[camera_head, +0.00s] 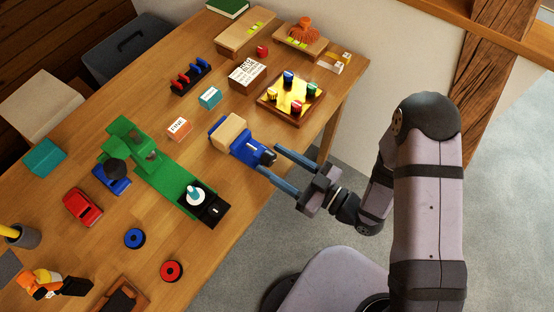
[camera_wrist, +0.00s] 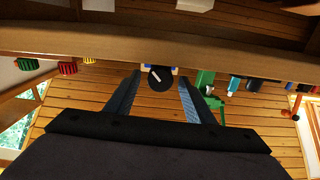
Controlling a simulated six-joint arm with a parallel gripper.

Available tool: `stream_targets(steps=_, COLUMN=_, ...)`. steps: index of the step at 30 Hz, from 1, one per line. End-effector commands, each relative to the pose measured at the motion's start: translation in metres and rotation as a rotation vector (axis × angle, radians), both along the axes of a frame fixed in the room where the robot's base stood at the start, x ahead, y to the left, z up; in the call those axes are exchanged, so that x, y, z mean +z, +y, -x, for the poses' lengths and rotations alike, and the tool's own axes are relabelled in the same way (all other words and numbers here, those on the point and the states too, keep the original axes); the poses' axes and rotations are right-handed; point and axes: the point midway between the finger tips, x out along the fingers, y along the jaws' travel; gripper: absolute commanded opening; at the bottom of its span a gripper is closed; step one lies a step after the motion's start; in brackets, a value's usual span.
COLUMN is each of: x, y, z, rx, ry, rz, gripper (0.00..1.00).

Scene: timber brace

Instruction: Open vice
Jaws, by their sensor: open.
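The blue vice (camera_head: 244,147) stands near the table's front edge with a pale wooden block (camera_head: 229,131) at its jaws; I cannot tell how tightly it is held. Its round black knob (camera_head: 268,158) faces my gripper. In the wrist view the knob (camera_wrist: 160,79) shows a white line, tilted, and lies between the fingertips. My gripper (camera_head: 269,159) is open, one blue-grey finger on each side of the knob. The open fingers also show in the wrist view (camera_wrist: 159,80). I cannot tell whether either finger touches the knob. Most of the vice body is hidden in the wrist view.
A green machine (camera_head: 165,175) with a black end stands left of the vice. A tray with coloured knobs (camera_head: 291,98) is to the right, near the edge. A small orange box (camera_head: 179,128) and a teal box (camera_head: 209,97) lie behind.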

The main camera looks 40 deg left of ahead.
Motion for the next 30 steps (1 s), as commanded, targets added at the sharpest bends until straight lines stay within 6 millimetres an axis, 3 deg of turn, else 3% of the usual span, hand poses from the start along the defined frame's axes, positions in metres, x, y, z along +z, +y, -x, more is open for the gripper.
stream_targets(steps=8, x=-0.0001, y=0.0007, z=0.0001, rx=0.000, ry=0.000, rz=0.000, gripper=0.47)
stream_targets(steps=13, x=-0.0001, y=0.0006, z=0.0001, rx=0.000, ry=0.000, rz=0.000, gripper=0.08)
stream_targets(steps=20, x=-0.0017, y=0.0006, z=0.0002, rx=0.000, ry=-0.044, rz=0.000, gripper=0.08)
stream_targets(steps=30, x=-0.0027, y=0.0006, z=0.0011, rx=0.000, ry=-0.355, rz=-0.002, gripper=0.08)
